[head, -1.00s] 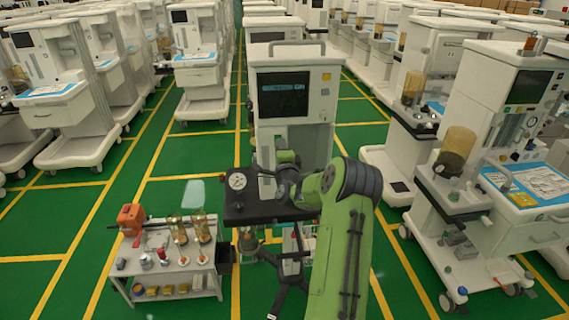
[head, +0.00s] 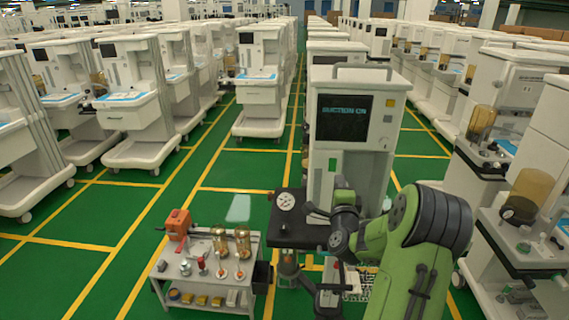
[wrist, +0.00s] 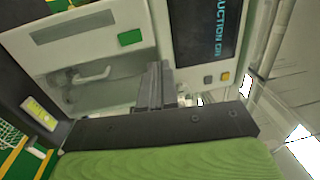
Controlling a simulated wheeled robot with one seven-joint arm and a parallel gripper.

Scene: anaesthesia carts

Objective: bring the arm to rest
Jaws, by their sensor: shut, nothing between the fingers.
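My green arm (head: 405,265) reaches in from the lower right of the head view and bends back toward the white cart with a dark screen (head: 350,122). My gripper (wrist: 155,88) shows in the wrist view as dark fingers pressed together, with nothing between them. It points toward the cart's white front, beside a green square and below the lit screen. I cannot tell the exact gap to the cart. In the head view the arm's end is small and partly hidden by its own links, near the black top with a round gauge (head: 285,201).
A small grey trolley (head: 205,272) with an orange box (head: 178,224), glass canisters and small parts stands left of the black top. Rows of white carts fill both sides. Green floor with yellow lines is free at the left and between the rows.

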